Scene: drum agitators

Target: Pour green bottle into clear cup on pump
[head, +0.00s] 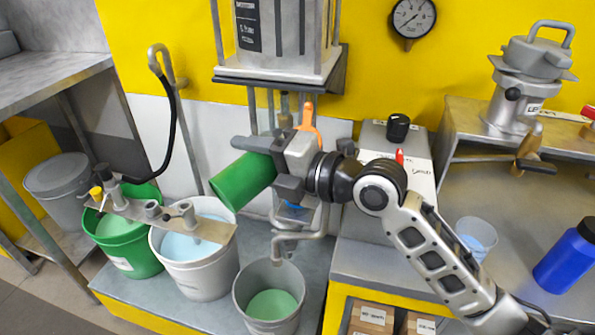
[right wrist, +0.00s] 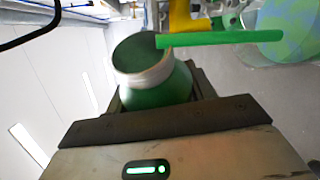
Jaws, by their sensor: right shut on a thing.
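My right gripper (head: 285,170) is shut on the green bottle (head: 240,182), which is held tilted in the air above the buckets. In the right wrist view, the bottle (right wrist: 158,82) shows its pale neck and open mouth. A straight green strip, perhaps liquid, runs from the mouth to the right. A clear cup-like thing with a blue patch (head: 293,210) sits just below the gripper and is mostly hidden; I cannot tell if it is the cup on the pump. Another clear cup (head: 476,238) stands on the right bench. My left gripper is not in view.
Below are a bucket with green contents (head: 268,322), a white bucket (head: 200,280) and a green bucket (head: 130,255). A bent metal pipe (head: 300,234) crosses under the gripper. A grey box with a black knob (head: 398,128) and a blue bottle (head: 568,262) stand at the right.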

